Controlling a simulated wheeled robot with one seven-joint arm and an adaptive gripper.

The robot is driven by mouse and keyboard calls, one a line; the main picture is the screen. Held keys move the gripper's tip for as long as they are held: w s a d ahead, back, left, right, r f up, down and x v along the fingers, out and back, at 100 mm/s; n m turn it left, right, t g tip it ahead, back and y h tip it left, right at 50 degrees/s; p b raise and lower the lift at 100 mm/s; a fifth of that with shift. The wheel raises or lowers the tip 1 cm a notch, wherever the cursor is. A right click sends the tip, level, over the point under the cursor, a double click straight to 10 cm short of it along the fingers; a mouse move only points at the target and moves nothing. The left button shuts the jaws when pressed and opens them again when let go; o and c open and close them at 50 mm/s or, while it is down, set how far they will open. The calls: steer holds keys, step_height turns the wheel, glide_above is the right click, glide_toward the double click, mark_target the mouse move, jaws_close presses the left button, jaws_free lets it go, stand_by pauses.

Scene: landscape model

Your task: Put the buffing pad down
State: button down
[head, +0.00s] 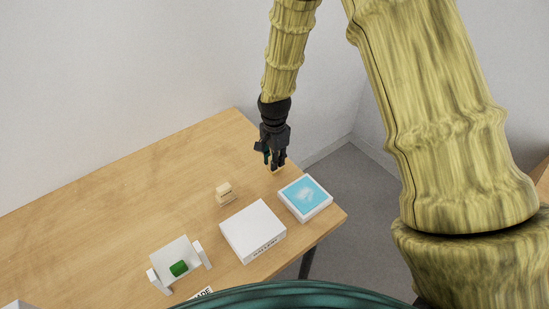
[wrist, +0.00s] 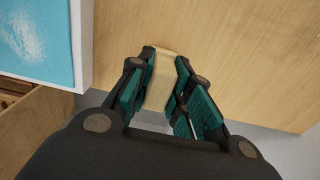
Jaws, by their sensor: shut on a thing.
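My gripper (head: 273,163) points down over the right part of the wooden table, behind the white box with the blue top. In the wrist view my gripper (wrist: 160,85) is shut on a pale tan block, the buffing pad (wrist: 162,78), with a teal-lined finger on each side. In the head view only a small yellowish bit of the pad (head: 277,172) shows under the fingertips. I cannot tell whether the pad touches the table.
The box with the blue top (head: 305,197) is close in front of my gripper. On the table (head: 130,180) also stand a white box (head: 253,231), a small beige block (head: 224,194) and a white stand (head: 165,256) with a green piece (head: 179,268). The table's right edge is near.

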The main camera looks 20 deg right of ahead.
steer(key=shift+f, duration=0.15)
steer(key=c, duration=1.3)
jaws_free()
step_height(320, 180, up, 12)
steer(key=b, duration=0.2)
